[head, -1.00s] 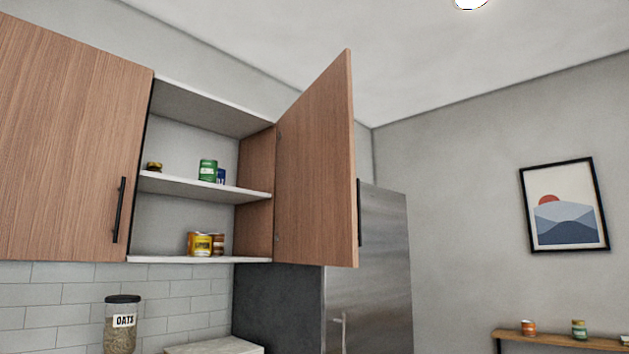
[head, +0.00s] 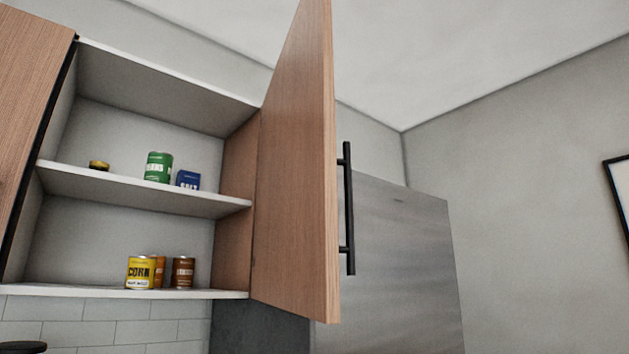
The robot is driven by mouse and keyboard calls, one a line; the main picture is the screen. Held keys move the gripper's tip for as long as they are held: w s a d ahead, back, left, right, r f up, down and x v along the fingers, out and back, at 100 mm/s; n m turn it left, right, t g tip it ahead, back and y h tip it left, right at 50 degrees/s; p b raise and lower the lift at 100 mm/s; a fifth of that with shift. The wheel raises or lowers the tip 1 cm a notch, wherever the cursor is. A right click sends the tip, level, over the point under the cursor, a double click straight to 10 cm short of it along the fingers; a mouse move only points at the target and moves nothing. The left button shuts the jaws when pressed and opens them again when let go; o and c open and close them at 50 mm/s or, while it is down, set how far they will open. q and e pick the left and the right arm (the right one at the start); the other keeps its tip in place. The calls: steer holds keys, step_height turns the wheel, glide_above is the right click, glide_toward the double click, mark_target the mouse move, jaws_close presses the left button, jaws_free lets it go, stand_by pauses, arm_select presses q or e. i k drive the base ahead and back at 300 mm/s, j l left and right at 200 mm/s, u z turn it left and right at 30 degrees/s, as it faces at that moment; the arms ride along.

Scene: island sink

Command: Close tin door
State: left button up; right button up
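The wooden cabinet door (head: 295,170) stands wide open, hinged on the right side of the wall cabinet and swung out toward me. Its black bar handle (head: 349,208) shows on the right side of the door, on its outer face. Inside the cabinet, a green tin (head: 158,167), a blue box (head: 188,180) and a small dark jar (head: 99,166) stand on the middle shelf. A yellow corn tin (head: 140,272) and brown tins (head: 183,272) stand on the bottom shelf. Neither of my grippers is in view.
A closed wooden cabinet door (head: 30,105) is at the left. A steel fridge (head: 395,260) stands behind and right of the open door. A dark lid (head: 22,347) shows at the lower left. The space right of the door looks free, with a picture frame (head: 620,190) on the far wall.

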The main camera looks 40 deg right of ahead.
mark_target(297, 249)
steer(key=i+l, duration=0.1)
steer(key=l, duration=0.3)
steer(key=i+l, duration=0.15)
steer(key=l, duration=0.25)
steer(key=i+l, duration=0.1)
steer(key=l, duration=0.3)
steer(key=i+l, duration=0.15)
steer(key=l, duration=0.2)
steer(key=i+l, duration=0.1)
steer(key=l, duration=0.3)
